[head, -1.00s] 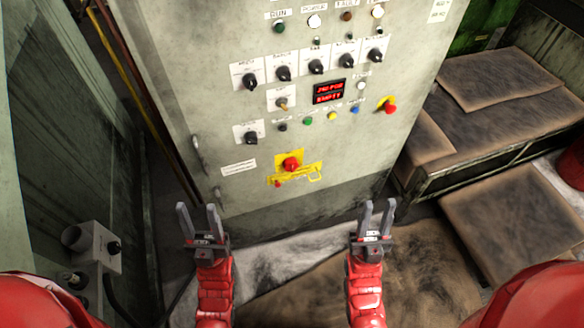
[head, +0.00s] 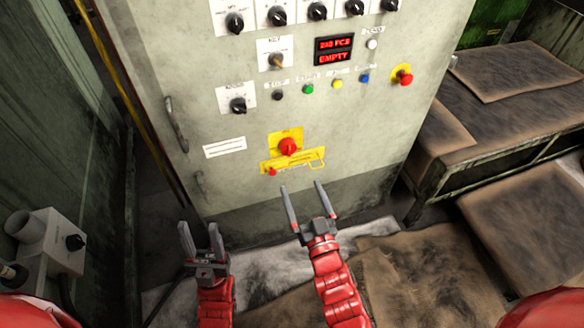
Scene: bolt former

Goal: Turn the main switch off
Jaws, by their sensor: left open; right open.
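The main switch (head: 288,147) is a red rotary knob on a yellow plate, low on the front of the grey control cabinet. A yellow bar or hasp with a small red piece at its left end sits just below the knob. My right gripper (head: 303,188) is open and empty, below the switch and apart from it, with its fingers pointing up toward the plate. My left gripper (head: 200,240) is open and empty, lower and to the left, in front of the cabinet's bottom edge.
The cabinet (head: 220,180) carries several black knobs, coloured buttons, a red display (head: 334,51) and a red emergency stop button (head: 405,77) on yellow. Handles (head: 176,125) stick out at its left edge. A grey box (head: 48,243) stands at lower left. A bench (head: 510,100) is at right.

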